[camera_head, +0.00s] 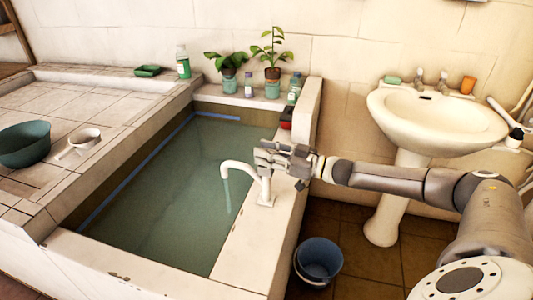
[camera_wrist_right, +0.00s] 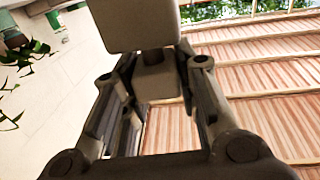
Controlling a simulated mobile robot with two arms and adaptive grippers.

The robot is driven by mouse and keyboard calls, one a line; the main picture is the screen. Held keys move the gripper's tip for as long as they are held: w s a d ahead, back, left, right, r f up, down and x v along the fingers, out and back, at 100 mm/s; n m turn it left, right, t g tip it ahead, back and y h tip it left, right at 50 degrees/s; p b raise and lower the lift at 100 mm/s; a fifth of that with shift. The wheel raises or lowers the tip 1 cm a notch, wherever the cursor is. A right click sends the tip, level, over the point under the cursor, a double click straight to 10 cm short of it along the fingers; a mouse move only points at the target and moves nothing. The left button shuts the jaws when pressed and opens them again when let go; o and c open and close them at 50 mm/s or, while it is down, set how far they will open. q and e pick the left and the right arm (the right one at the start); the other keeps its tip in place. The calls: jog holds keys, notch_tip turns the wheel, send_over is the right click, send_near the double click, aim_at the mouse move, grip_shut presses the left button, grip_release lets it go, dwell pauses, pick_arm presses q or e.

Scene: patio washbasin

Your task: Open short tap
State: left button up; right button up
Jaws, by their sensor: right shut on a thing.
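The short tap (camera_head: 264,185) is white, with a curved spout, and stands on the right-hand ledge of the water-filled basin. A thin pale stream of water (camera_head: 228,192) runs down from its spout. My right gripper (camera_head: 268,153) is at the top of the tap, coming in from the right, and is shut on the tap's handle; its fingers hide most of the handle in the head view. In the right wrist view, a pale blocky part (camera_wrist_right: 158,78), which looks like the handle, sits between the fingers. My left gripper is not in view.
A white washbasin (camera_head: 440,125) stands on a pedestal at the right. A dark blue bucket (camera_head: 318,262) stands on the floor below the ledge. Potted plants (camera_head: 272,75) and bottles line the back ledge. A green bowl (camera_head: 24,145) and white dipper (camera_head: 84,138) rest on the tiled counter.

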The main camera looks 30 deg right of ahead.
jog(key=shift+w+r+n+g+y, duration=0.1)
jog(key=shift+r+n+g+y, duration=0.1)
jog(key=shift+n+g+y, duration=0.4)
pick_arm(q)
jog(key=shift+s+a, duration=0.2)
pick_arm(e)
jog(key=shift+f+y, duration=0.1)
jog(key=shift+y, duration=0.2)
jog(key=o, duration=1)
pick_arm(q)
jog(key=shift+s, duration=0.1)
pick_arm(e)
jog(key=shift+o, duration=0.2)
jog(key=shift+f, duration=0.1)
jog(key=v, duration=1.2)
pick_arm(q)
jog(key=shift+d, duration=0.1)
pick_arm(e)
jog(key=shift+d, duration=0.1)
